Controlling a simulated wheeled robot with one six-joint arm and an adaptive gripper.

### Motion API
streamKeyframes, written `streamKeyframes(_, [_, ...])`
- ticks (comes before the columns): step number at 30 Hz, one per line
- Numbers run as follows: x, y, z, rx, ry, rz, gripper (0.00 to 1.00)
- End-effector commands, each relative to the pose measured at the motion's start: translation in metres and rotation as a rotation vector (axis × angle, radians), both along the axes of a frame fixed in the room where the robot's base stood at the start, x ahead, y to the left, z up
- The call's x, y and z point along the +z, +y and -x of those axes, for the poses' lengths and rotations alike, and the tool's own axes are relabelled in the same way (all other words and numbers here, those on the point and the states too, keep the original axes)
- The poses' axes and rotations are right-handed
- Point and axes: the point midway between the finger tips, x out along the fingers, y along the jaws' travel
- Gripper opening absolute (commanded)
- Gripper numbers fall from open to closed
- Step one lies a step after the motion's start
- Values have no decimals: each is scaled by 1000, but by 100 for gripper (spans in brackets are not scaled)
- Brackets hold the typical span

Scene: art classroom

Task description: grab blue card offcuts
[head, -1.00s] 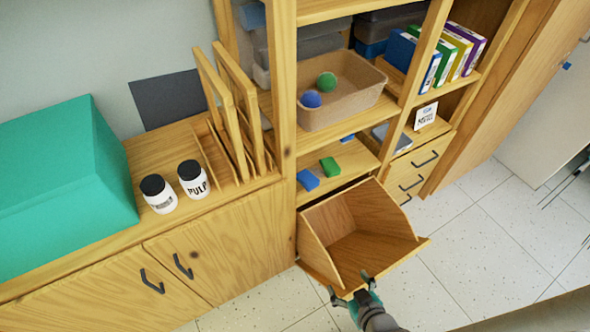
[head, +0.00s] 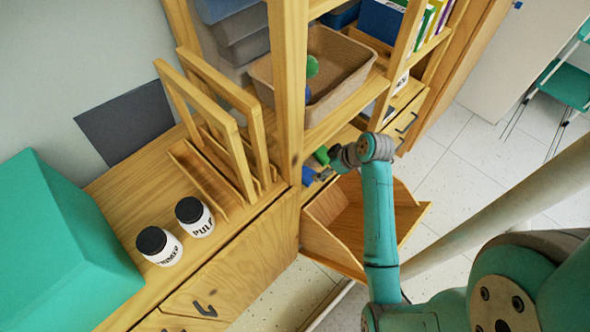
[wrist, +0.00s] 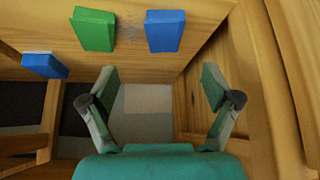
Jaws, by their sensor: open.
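A blue card offcut (head: 307,175) lies on the wooden shelf above the tilted-out bin, partly visible beside my gripper (head: 323,174). In the wrist view this blue offcut (wrist: 165,31) lies ahead of my open, empty gripper (wrist: 158,84), apart from both fingers. A green offcut (wrist: 94,29) lies next to it on the left; it also shows in the head view (head: 321,155), partly covered by my arm. A second blue offcut (wrist: 44,66) lies farther left in the wrist view; my arm seems to hide it in the head view.
The tilted-out wooden bin (head: 347,219) is open and empty below the shelf. A tan tray (head: 340,88) with balls stands on the shelf above. Wooden uprights (head: 289,100) flank the opening. Two lidded jars (head: 195,217) and a teal box (head: 60,240) stand at left.

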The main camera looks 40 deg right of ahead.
Motion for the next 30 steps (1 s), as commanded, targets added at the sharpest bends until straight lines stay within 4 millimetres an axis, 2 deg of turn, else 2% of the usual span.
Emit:
streamKeyframes(9, [-35, 6, -22, 4, 3, -3, 88])
streamKeyframes(17, [-49, 9, -31, 3, 1, 0, 88])
streamKeyframes(25, [-79, 20, -50, 4, 2, -2, 88])
streamKeyframes(30, [-88, 21, -56, 3, 1, 0, 88])
